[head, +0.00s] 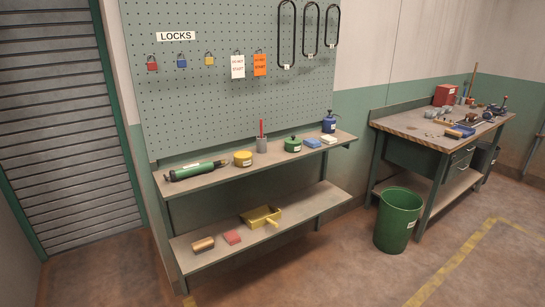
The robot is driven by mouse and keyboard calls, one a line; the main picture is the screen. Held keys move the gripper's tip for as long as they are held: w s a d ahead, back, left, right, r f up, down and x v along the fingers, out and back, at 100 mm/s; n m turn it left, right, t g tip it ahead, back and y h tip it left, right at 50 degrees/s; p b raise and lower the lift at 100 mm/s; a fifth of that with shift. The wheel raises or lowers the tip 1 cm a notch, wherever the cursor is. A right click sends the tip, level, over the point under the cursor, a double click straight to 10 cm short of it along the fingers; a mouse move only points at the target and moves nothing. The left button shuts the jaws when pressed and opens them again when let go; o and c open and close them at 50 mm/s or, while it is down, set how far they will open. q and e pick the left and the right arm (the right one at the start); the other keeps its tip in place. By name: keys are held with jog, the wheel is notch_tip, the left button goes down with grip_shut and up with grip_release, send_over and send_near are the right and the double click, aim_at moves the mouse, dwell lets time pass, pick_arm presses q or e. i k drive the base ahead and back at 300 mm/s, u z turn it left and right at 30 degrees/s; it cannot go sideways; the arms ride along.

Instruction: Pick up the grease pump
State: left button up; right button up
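A long green cylinder with black ends and a white label (195,171), which looks like the grease pump, lies on its side at the left end of the upper shelf (217,169) below the pegboard. Its label is too small to read. A small blue can with a narrow top (329,122) stands upright at the right end of the same shelf. Neither of my grippers is in view.
Between them stand a yellow tin (243,158), a grey cup (262,145) and a green pot (293,145). The lower shelf holds a yellow dustpan-like tray (262,215). A green bin (398,222) stands right, before a workbench (400,121). Floor in front is clear.

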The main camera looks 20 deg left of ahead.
aim_at(192, 169)
jog(key=z, duration=0.45)
jog(key=i, duration=1.9)
jog(key=u, duration=1.15)
jog(key=i, duration=0.95)
jog(key=u, duration=1.05)
